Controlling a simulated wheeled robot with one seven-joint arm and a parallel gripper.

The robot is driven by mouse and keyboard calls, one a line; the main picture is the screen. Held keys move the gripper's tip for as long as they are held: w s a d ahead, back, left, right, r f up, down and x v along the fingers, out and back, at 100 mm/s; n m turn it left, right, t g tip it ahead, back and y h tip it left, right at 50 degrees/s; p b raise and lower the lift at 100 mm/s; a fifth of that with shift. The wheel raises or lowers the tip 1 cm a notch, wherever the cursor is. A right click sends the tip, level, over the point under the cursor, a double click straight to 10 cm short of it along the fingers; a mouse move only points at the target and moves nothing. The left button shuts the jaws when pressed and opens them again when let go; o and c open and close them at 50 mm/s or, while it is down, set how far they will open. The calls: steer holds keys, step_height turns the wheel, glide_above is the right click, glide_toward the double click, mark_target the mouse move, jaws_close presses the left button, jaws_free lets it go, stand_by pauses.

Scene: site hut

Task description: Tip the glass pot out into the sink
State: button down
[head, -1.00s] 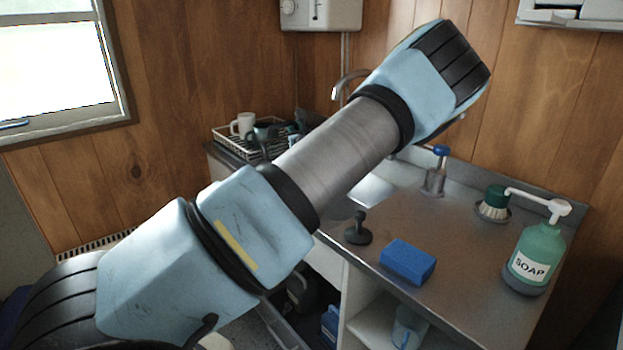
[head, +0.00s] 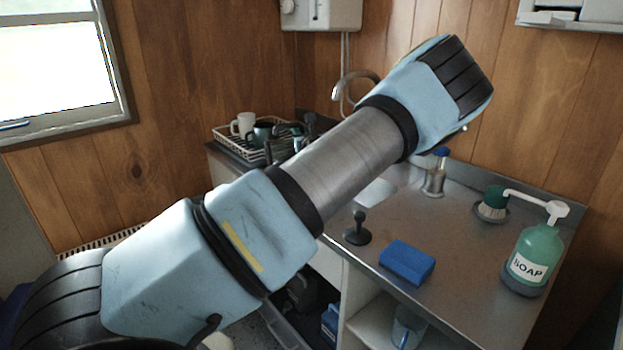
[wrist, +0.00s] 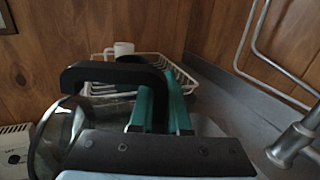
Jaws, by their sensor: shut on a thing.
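In the wrist view, my gripper (wrist: 161,108) has its teal fingers closed on the black handle (wrist: 105,72) of the glass pot (wrist: 66,135). The clear side of the pot shows at the lower left. Its lower part is hidden behind the dark bar of my gripper, and I cannot tell what is in it. In the head view my arm hides most of the gripper and pot. The tap also shows at the right of the wrist view (wrist: 290,143).
A dish rack (head: 226,136) with a white mug (head: 243,123) stands at the back left. On the counter (head: 455,240) are a black plunger-like item (head: 357,232), a blue sponge (head: 407,262), a blue-topped dispenser (head: 436,178), a brush (head: 492,205) and a soap bottle (head: 530,256).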

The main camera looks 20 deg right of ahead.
mark_target(281, 126)
steer(key=shift+d, duration=0.1)
steer(key=a+n+b, duration=0.1)
steer(key=a, duration=0.1)
steer(key=a+r+n+b, duration=0.1)
steer(key=a+n+b, duration=0.1)
steer(key=a, duration=0.1)
steer(key=shift+s+a+r+n, duration=0.15)
steer(key=shift+a+r+n, duration=0.15)
steer(key=shift+r+n, duration=0.3)
steer(key=shift+a+r, duration=0.1)
steer(key=shift+a, duration=0.25)
steer(key=a+n+b, duration=0.2)
steer(key=n, duration=0.1)
steer(key=shift+a+r+y, duration=0.1)
steer(key=shift+y, duration=0.2)
steer(key=a+n+b, duration=0.2)
steer(key=b, duration=0.2)
steer(key=shift+s, duration=0.1)
steer(key=a+f+n+b, duration=0.4)
steer(key=a+n+b, duration=0.4)
steer(key=b, duration=1.7)
steer(key=shift+s+a+f+n, duration=0.2)
steer(key=shift+s+a+n, duration=0.05)
steer(key=shift+a+n, duration=0.15)
